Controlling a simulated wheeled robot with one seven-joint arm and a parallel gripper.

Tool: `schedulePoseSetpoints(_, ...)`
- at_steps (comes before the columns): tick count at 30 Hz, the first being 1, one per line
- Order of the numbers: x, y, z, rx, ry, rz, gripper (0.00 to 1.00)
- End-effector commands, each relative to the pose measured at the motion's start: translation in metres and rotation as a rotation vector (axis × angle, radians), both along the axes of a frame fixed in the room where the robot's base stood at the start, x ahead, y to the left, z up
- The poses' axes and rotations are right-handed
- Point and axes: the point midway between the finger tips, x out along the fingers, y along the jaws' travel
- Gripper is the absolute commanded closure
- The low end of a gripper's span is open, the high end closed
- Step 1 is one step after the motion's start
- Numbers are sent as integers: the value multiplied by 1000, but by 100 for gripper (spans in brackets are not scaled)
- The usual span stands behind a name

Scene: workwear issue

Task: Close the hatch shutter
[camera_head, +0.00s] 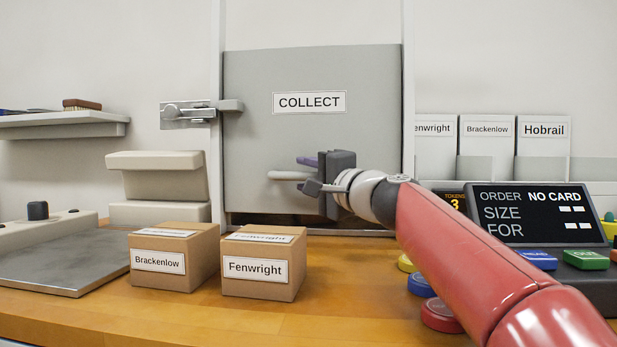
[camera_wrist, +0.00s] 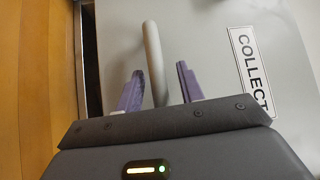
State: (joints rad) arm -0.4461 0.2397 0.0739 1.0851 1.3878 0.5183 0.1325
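The hatch shutter (camera_head: 260,140) is a grey panel with a "COLLECT" label, and it covers nearly all of the hatch opening. A dark gap shows under its lower edge, above the counter. Its pale bar handle (camera_head: 285,176) is low on the panel. My gripper (camera_head: 306,174) is at the handle, with its purple fingers apart. In the wrist view the handle (camera_wrist: 154,60) stands between the two open fingers, with space visible on both sides. The shutter's panel (camera_wrist: 205,40) fills the background there. A metal latch (camera_head: 188,114) sits at the left of the hatch frame, its bar end over the panel's edge.
Two cardboard boxes, Brackenlow (camera_head: 172,258) and Fenwright (camera_head: 263,265), stand on the wooden counter (camera_head: 330,312) in front of the hatch. A grey plate (camera_head: 60,262) lies at left. An order display (camera_head: 535,215) and coloured buttons stand at right, near my arm.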

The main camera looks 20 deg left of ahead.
Motion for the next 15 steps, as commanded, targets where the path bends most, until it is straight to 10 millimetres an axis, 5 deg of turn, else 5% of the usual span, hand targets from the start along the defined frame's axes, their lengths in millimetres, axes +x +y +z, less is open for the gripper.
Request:
schedulePoseSetpoints(8, -3, -7, -2, 1, 0, -1, 62)
schedulePoseSetpoints(15, -24, -41, -9, 0, -2, -2, 62)
